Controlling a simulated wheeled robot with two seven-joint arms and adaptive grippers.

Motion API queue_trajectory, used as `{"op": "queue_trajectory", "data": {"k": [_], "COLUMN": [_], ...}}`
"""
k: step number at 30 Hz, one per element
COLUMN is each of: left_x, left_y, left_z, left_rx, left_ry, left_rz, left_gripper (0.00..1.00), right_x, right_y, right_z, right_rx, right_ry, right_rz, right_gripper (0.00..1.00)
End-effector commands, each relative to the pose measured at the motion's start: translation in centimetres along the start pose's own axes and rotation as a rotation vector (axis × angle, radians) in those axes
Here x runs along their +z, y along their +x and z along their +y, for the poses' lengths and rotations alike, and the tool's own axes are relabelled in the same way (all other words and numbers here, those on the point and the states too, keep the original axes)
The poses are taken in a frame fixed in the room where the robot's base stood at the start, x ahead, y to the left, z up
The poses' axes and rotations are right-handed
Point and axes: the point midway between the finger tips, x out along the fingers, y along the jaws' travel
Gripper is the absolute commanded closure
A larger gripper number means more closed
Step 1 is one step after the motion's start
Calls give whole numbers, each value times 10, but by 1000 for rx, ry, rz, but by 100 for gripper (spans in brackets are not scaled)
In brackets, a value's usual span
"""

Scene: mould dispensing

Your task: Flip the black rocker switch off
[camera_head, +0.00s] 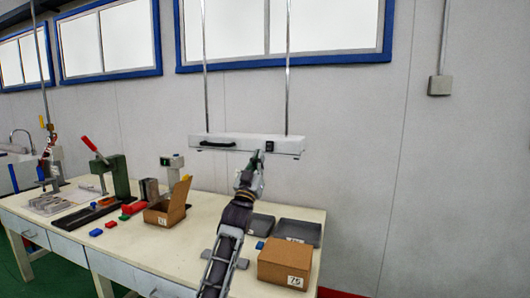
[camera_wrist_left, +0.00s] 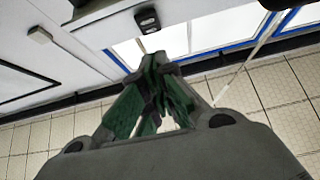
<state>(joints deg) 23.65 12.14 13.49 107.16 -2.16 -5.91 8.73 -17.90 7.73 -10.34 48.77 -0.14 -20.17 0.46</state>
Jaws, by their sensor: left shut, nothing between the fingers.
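The black rocker switch (camera_head: 269,146) sits at the right part of the front face of a long white box (camera_head: 240,147), which hangs from two rods above the table. In the left wrist view the switch (camera_wrist_left: 147,20) shows beyond my fingertips. My left gripper (camera_head: 257,155) is just below and slightly left of the switch in the head view. In the left wrist view its fingers (camera_wrist_left: 154,62) are shut with nothing held, and a gap shows between them and the switch. I cannot tell which way the rocker is tilted. My right gripper is not in view.
A black handle (camera_head: 218,144) is on the left of the white box. Below stand an open cardboard box (camera_head: 166,211), a closed cardboard box (camera_head: 285,262), grey trays (camera_head: 297,232) and a green press (camera_head: 118,175) on the table (camera_head: 165,250).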

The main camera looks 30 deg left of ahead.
Motion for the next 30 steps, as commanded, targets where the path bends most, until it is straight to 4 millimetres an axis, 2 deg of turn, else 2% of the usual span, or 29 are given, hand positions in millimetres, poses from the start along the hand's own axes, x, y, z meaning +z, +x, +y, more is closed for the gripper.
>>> {"op": "queue_trajectory", "data": {"k": [8,12,18,30], "left_x": [-1,2,14,27], "left_y": [25,36,47,60], "left_z": [-1,0,0,0], "left_rx": [-1,-1,0,0], "left_ry": [1,0,0,1], "left_rz": [1,-1,-1,0], "left_gripper": [100,100,100,100], "right_x": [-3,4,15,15], "right_y": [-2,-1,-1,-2], "right_z": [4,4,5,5], "right_rx": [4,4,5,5], "right_ry": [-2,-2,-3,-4], "right_rz": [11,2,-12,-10], "right_gripper": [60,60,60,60]}}
